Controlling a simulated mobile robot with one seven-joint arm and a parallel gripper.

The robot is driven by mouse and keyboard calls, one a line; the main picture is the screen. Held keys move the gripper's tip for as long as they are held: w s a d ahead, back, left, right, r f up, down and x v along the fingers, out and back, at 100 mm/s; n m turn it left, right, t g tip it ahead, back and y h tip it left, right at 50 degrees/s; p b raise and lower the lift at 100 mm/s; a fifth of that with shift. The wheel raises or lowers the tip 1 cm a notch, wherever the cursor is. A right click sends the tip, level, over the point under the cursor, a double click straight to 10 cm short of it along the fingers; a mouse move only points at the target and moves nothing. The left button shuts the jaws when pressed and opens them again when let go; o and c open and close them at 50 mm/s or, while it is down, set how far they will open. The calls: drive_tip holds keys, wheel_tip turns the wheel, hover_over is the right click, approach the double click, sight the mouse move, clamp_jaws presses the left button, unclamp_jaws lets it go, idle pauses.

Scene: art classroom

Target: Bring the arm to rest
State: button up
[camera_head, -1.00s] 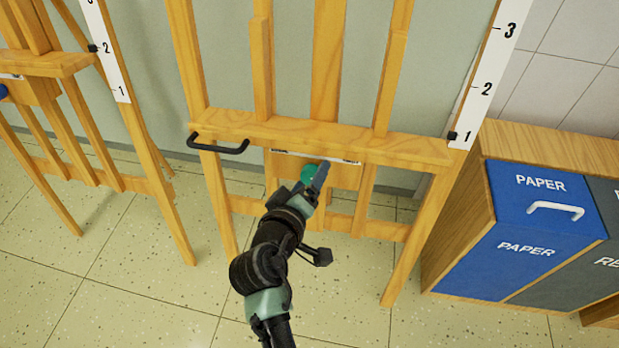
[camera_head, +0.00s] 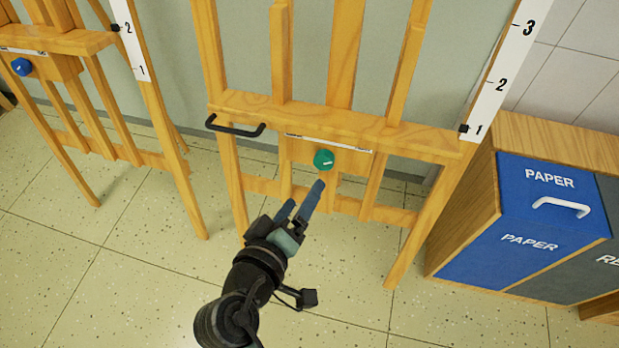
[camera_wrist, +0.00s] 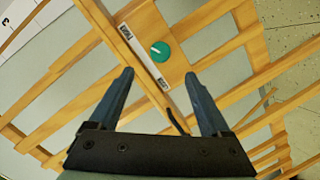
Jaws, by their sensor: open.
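My gripper (camera_head: 301,203) is open and empty in front of the middle easel, below and apart from its green knob (camera_head: 323,159). In the wrist view the two blue fingers of my gripper (camera_wrist: 159,87) stand wide apart with nothing between them in their grasp. The green knob also shows in the wrist view (camera_wrist: 160,51), beyond the fingertips, on the wooden panel next to a white label strip. My arm comes up from the bottom of the head view, over the floor.
The wooden easel (camera_head: 400,138) stands close ahead, with a black handle (camera_head: 235,126) at its left. Another easel (camera_head: 60,42) with a blue knob (camera_head: 22,67) stands at the left. A blue paper bin (camera_head: 535,215) stands at the right. The floor (camera_head: 130,270) at the lower left is clear.

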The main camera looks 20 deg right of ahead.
drive_tip(key=shift+s+a+r, duration=0.15)
drive_tip(key=shift+s+a, duration=0.25)
drive_tip(key=w+a+r+m+t+y, duration=0.1)
drive_tip(key=w+a+r+t, duration=0.15)
drive_tip(key=r, duration=0.75)
drive_tip(key=w+a+r+m+t+y, duration=0.1)
drive_tip(key=w+r+t+y, duration=0.15)
drive_tip(key=r, duration=0.65)
drive_tip(key=w+a+r+m+t+y, duration=0.1)
drive_tip(key=w+r+t, duration=0.25)
drive_tip(key=r, duration=0.65)
drive_tip(key=s+a+r+t+y, duration=0.2)
drive_tip(key=s+r+t, duration=0.25)
drive_tip(key=r, duration=0.65)
drive_tip(key=s+a+r+t+y, duration=0.1)
drive_tip(key=s+r+t+y, duration=0.15)
drive_tip(key=s+r, duration=0.65)
wheel_tip(320, 180, up, 32)
drive_tip(key=w+t+p, duration=0.1)
drive_tip(key=w+p, duration=0.1)
drive_tip(key=p, duration=2.7)
drive_tip(key=shift+a+r, duration=0.2)
drive_tip(key=shift+a, duration=0.15)
drive_tip(key=shift+w, duration=0.1)
